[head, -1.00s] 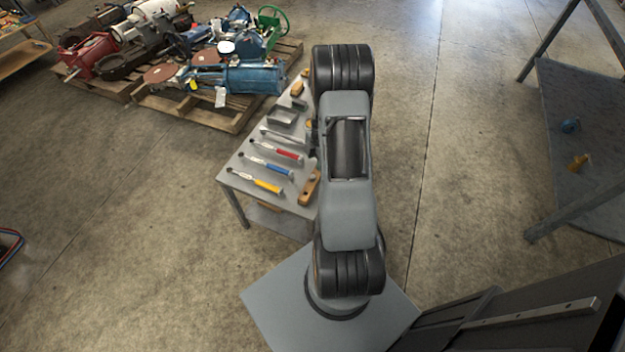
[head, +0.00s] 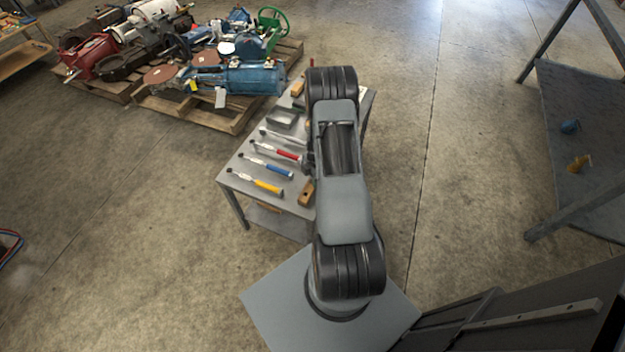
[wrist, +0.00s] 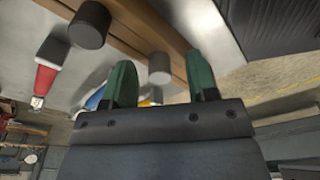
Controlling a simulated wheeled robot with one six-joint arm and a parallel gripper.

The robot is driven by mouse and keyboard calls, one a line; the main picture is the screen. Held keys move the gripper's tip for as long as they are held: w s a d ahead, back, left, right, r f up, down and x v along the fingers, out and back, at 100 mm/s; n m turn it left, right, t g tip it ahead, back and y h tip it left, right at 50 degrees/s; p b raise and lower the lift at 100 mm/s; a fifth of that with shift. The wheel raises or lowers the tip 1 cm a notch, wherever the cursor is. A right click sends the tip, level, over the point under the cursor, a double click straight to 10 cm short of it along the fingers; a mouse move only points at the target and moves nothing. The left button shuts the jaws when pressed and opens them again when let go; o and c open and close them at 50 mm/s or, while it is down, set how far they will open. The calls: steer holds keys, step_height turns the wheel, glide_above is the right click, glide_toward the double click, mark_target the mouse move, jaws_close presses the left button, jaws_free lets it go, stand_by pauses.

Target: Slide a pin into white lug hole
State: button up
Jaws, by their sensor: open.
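In the wrist view my gripper (wrist: 161,74) shows two green fingertips, spread apart with nothing held. A wooden block (wrist: 133,33) lies beyond them with short round pins on it. One light grey pin (wrist: 159,68) appears in the gap between the fingertips; whether it is at their depth I cannot tell. A dark grey pin (wrist: 89,25) is up and to the left, outside the gap. In the head view a wooden block (head: 306,193) sits on the table beside my arm, which hides my gripper. I cannot make out a white lug or its hole.
The grey table (head: 233,177) holds yellow-handled (head: 267,186), blue-handled (head: 277,169) and red-handled (head: 288,154) tools and a grey tray (head: 284,118). A pallet (head: 237,117) with machine parts stands behind. A dark shelf (head: 590,115) is at right. Open floor lies between.

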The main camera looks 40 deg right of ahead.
jaws_close()
stand_by(0.4)
steer(key=shift+r, duration=0.1)
